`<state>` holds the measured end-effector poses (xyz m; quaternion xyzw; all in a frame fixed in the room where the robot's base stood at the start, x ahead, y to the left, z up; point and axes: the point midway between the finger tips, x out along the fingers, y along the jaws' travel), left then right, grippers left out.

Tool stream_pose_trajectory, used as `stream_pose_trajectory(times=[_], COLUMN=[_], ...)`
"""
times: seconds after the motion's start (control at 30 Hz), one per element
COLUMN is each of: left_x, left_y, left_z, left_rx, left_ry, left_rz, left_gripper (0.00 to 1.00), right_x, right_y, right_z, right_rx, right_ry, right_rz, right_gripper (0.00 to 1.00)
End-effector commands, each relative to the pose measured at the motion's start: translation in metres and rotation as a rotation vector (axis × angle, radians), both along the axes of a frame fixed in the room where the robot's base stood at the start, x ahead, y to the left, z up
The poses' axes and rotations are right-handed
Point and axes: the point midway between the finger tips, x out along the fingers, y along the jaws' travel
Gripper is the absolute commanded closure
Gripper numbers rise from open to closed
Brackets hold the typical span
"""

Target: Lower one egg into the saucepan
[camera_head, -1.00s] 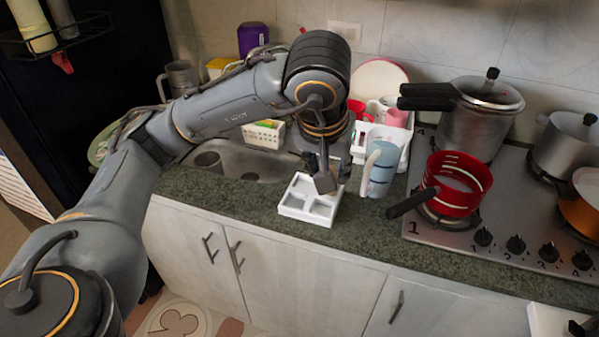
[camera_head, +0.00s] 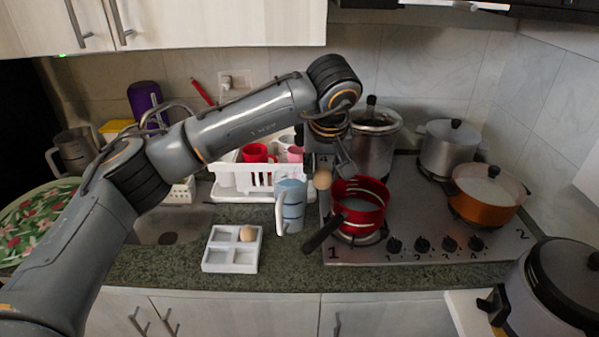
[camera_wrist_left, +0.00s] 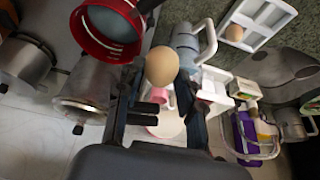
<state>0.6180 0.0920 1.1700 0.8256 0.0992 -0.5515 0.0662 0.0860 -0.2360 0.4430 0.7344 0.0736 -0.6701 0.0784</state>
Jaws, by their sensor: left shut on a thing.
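My left gripper (camera_head: 329,172) is shut on a brown egg (camera_head: 322,179), held in the air at the left rim of the red saucepan (camera_head: 359,206). In the left wrist view the egg (camera_wrist_left: 162,66) sits between the fingertips, beside the saucepan (camera_wrist_left: 113,27). The saucepan stands on the front left burner, holds pale liquid, and its dark handle points to the front left. A second egg (camera_head: 247,233) rests in a compartment of the white tray (camera_head: 213,266) on the counter; the tray's other compartments look empty. My right gripper is not in view.
A blue jug (camera_head: 290,206) stands just left of the saucepan. A white dish rack (camera_head: 240,180) with cups is behind it. A steel pressure cooker (camera_head: 374,147), a steel pot (camera_head: 447,150) and an orange pot (camera_head: 485,196) share the stove (camera_head: 437,235).

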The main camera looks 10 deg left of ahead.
Motion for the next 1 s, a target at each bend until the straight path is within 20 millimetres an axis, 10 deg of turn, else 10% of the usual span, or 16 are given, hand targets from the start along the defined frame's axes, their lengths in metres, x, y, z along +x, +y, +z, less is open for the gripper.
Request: stream_pose_trajectory(times=[0.5,1.0], left_x=[0.074,0.104], left_y=[-0.061,-0.085], left_z=[-0.004,-0.013], left_rx=[0.0,0.0], left_ry=[0.002,0.001], left_rz=[0.0,-0.001], left_gripper=[0.94,0.94], right_x=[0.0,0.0], right_y=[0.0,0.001], right_z=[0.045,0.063], right_rx=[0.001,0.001], right_ry=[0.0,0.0], right_rz=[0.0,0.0], right_gripper=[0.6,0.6])
